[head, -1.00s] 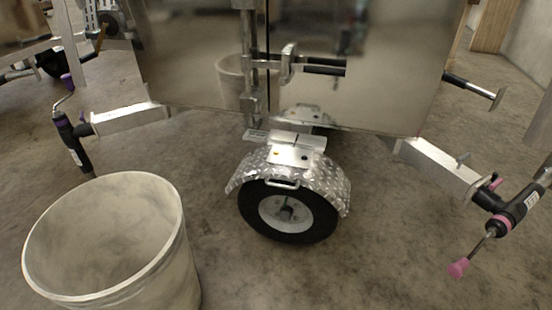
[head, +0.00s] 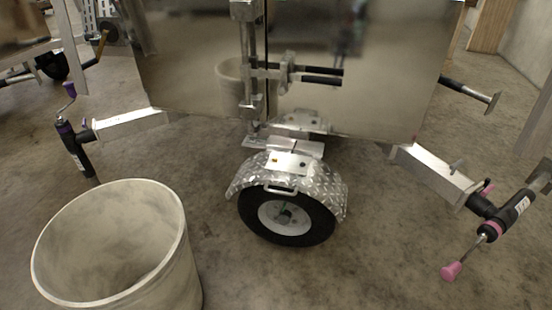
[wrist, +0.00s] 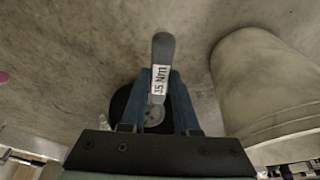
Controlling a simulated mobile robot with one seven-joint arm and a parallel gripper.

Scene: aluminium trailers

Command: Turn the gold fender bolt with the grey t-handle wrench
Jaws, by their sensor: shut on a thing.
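The gold fender bolt (head: 275,160) is a small gold dot on the left of a pale plate (head: 289,167) on top of the diamond-plate fender (head: 244,178). A darker bolt (head: 303,165) sits on the right of that plate. In the wrist view my gripper (wrist: 160,82) has its blue fingers shut on the grey t-handle wrench (wrist: 162,48). The wrench carries a white torque label, seen upside down. Most of the wrench below the handle is hidden. The dark wheel (wrist: 122,105) lies behind the fingers. My gripper does not show in the head view.
A large pale bin (head: 180,250) stands at the front left and also shows in the wrist view (wrist: 275,85). The shiny trailer wall (head: 390,70) rises behind the fender. Jack legs (head: 75,145) and (head: 510,215) stick out on both sides. Open floor lies at right front.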

